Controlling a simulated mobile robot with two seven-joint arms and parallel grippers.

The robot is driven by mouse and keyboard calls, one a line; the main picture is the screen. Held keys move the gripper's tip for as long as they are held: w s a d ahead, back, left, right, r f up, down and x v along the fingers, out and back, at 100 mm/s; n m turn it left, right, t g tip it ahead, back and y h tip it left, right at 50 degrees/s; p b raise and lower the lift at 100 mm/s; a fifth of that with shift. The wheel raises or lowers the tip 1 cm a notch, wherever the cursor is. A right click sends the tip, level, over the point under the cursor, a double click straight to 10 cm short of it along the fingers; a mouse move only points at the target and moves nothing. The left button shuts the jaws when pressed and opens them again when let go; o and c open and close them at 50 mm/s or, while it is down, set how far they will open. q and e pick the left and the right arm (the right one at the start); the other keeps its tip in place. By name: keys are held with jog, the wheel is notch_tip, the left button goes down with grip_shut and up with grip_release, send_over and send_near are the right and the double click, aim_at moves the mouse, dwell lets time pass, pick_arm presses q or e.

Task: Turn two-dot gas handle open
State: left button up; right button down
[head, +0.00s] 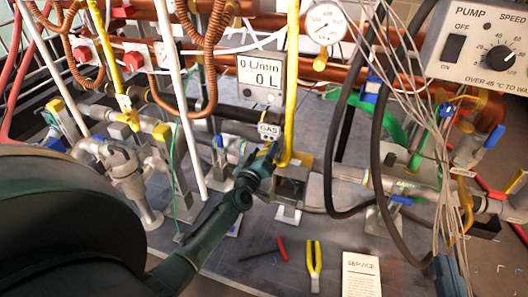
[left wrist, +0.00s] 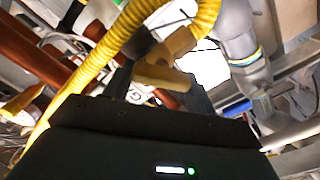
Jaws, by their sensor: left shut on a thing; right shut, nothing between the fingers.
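A white GAS tag (head: 268,131) hangs by the yellow gas pipe (head: 291,85) in the middle of the bench; marks below its lettering are too small to count. My left gripper (head: 272,152) is just below the tag, at the yellow fitting (head: 297,159) at the pipe's foot. In the left wrist view a yellow handle (left wrist: 162,78) sits between the fingers of my left gripper (left wrist: 160,88), which is shut on it. A corrugated yellow hose (left wrist: 100,55) runs close by. The handle is largely hidden by my gripper in the head view. My right gripper is not in view.
Another yellow pipe with a valve (head: 128,113) stands at the left. Black hoses (head: 327,150) and loose wires (head: 425,110) hang to the right. A pump box (head: 480,45) is at the upper right.

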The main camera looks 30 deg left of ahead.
pick_arm(q)
jog(key=shift+f+n, duration=0.15)
jog(key=shift+n, duration=1.75)
jog(key=n, duration=0.2)
jog(key=n+b, duration=0.1)
jog(key=n, duration=0.1)
jog(key=shift+a+f, duration=0.1)
jog(key=shift+f, duration=0.1)
jog(key=shift+n+b, duration=0.4)
jog(key=shift+n, duration=0.7)
pick_arm(e)
jog(key=shift+w+d+r+n+t+y, duration=0.1)
jog(key=shift+w+r+n+t+y, duration=0.15)
jog(key=shift+r+n+y, duration=0.25)
jog(key=shift+w+d+r+n+t+y, duration=0.1)
jog(key=shift+w+r+n+t+y, duration=0.15)
jog(key=shift+r, duration=0.5)
pick_arm(q)
jog(key=o, duration=1)
pick_arm(e)
jog(key=shift+s, duration=0.1)
pick_arm(q)
jog(key=shift+s, duration=0.15)
